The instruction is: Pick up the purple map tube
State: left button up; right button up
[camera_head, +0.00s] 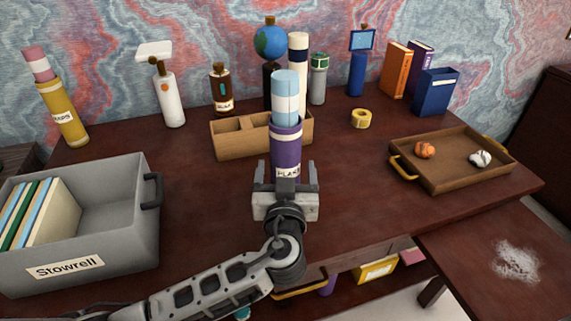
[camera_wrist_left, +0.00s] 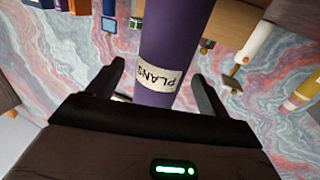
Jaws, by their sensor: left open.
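The purple map tube (camera_head: 286,142) stands upright near the middle of the desk, with a light blue and white roll sticking out of its top and a white "PLANS" label low on its front. My left gripper (camera_head: 285,180) is open, right in front of the tube's lower part in the head view. In the left wrist view the purple tube (camera_wrist_left: 172,45) rises between the two open fingers of my left gripper (camera_wrist_left: 158,85). I cannot tell whether the fingers touch it. The tube's base is hidden by the gripper. My right gripper is not in view.
A grey "Stowrell" bin (camera_head: 110,230) with folders stands at the left. A wooden divided box (camera_head: 240,142) sits just behind the tube. A brown tray (camera_head: 450,175) is at the right, and a yellow tape roll (camera_head: 361,119) lies behind it. Several bottles and a yellow tube (camera_head: 61,113) line the back.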

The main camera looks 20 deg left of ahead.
pick_arm(q)
jog(key=x, duration=0.3)
jog(key=p+x, duration=0.1)
jog(key=shift+w+a+f, duration=0.15)
jog(key=shift+w+f, duration=0.15)
jog(key=shift+w, duration=0.1)
jog(key=c, duration=1.1)
jog(key=shift+r, duration=0.2)
